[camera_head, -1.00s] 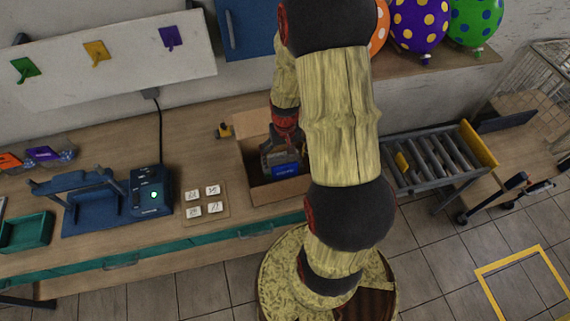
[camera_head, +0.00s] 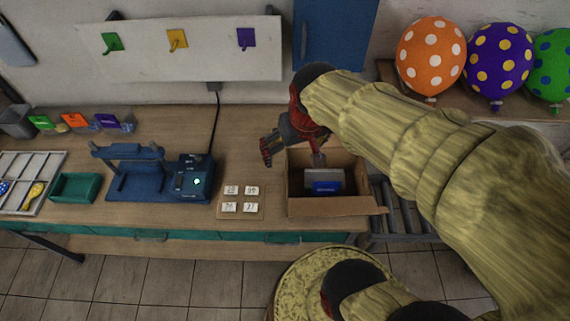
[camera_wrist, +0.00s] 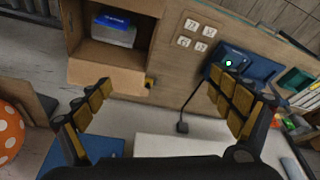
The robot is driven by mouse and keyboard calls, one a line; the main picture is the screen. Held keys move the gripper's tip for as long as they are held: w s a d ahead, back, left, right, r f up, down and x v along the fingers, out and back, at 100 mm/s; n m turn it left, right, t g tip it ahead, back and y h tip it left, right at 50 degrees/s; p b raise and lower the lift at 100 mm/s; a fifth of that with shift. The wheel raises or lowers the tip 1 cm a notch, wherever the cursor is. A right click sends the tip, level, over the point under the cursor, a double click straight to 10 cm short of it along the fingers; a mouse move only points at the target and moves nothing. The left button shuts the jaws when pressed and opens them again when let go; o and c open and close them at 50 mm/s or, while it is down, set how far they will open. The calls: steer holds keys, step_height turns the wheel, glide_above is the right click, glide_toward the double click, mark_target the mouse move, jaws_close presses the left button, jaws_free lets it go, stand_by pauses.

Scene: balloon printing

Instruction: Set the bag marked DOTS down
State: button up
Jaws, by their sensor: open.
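A grey bag with a blue label (camera_head: 326,186) sits inside the open cardboard box (camera_head: 335,207) on the workbench. The label is too small to read, so I cannot confirm DOTS. In the wrist view the bag (camera_wrist: 115,32) shows inside the box (camera_wrist: 110,72), with nothing gripping it. My gripper (camera_head: 292,152) is above the back left of the box, apart from the bag. In the wrist view its two fingers (camera_wrist: 160,80) are spread wide with nothing between them.
Left of the box are a board with small white cards (camera_head: 240,202), a blue press with a green light (camera_head: 190,180) and a green tray (camera_head: 75,187). A hook board (camera_head: 200,60) is on the wall. Dotted balloons (camera_head: 432,52) stand at right; a roller conveyor (camera_head: 400,215) is beside the box.

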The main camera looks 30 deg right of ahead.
steer(key=s+a+r+n+t, duration=0.2)
steer(key=s+a+r, duration=0.4)
steer(key=a, duration=0.1)
steer(key=shift+s+y, duration=0.3)
steer(key=shift+y, duration=0.1)
